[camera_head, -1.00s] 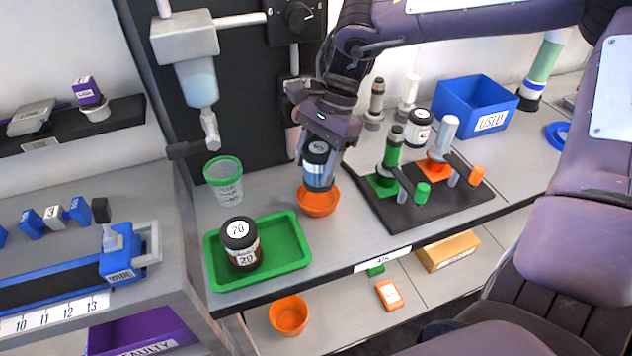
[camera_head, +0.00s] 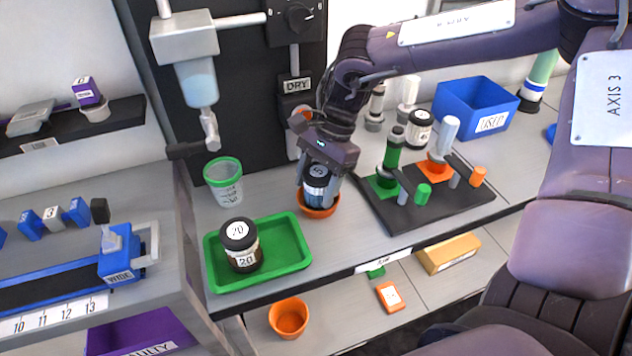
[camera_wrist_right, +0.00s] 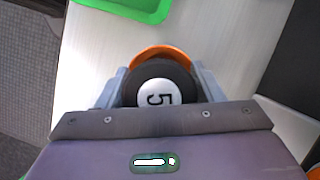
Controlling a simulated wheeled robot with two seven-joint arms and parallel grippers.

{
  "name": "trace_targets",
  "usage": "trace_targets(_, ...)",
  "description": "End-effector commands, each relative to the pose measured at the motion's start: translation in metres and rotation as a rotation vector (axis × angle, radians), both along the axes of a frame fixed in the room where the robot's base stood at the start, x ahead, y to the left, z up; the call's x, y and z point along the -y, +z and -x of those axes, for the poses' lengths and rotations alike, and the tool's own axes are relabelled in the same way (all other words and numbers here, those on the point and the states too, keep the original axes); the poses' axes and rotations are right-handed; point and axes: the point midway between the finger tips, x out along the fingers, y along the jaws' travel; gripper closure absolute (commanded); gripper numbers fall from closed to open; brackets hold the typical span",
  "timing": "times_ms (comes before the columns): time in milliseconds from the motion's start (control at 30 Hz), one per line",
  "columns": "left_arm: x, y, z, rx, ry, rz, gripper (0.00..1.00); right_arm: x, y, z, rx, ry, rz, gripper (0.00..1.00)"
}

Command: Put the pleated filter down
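In the right wrist view the filter's lid (camera_wrist_right: 157,88) sits between the two fingertips (camera_wrist_right: 160,90), with a finger close on each side. Its lower end is inside the orange bowl (camera_head: 318,211), whose far rim also shows in the right wrist view (camera_wrist_right: 162,52). Its base is hidden, so I cannot tell whether it touches the bowl's floor. My left gripper is not in view.
A green tray (camera_head: 290,262) holding a jar marked 20 (camera_head: 240,247) lies left of the bowl. A green-rimmed cup (camera_head: 224,183) stands behind the tray. A black valve board (camera_head: 432,212) is close on the right. A blue "USED" bin (camera_head: 470,100) stands behind it.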

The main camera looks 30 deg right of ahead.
Motion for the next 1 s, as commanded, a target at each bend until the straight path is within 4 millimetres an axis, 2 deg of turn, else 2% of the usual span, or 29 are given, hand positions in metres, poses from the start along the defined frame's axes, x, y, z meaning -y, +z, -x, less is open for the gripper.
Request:
trace_targets(33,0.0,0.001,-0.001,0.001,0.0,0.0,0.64,0.0,0.001,0.0,0.0,0.0,0.0,0.32)
trace_targets(100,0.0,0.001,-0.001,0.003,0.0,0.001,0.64,0.0,0.001,0.0,0.0,0.0,0.0,0.23)
trace_targets(367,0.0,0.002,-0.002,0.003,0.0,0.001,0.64,0.0,0.001,0.0,0.0,0.0,0.0,0.23)
trace_targets(533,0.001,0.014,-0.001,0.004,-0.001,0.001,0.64,0.0,0.012,0.0,-0.001,-0.002,0.0,0.23)
trace_targets(567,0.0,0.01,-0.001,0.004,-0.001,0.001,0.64,0.002,0.014,-0.001,0.003,-0.002,0.002,0.23)
trace_targets(1000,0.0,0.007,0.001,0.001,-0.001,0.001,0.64,0.037,0.098,-0.007,0.004,-0.002,0.003,0.23)
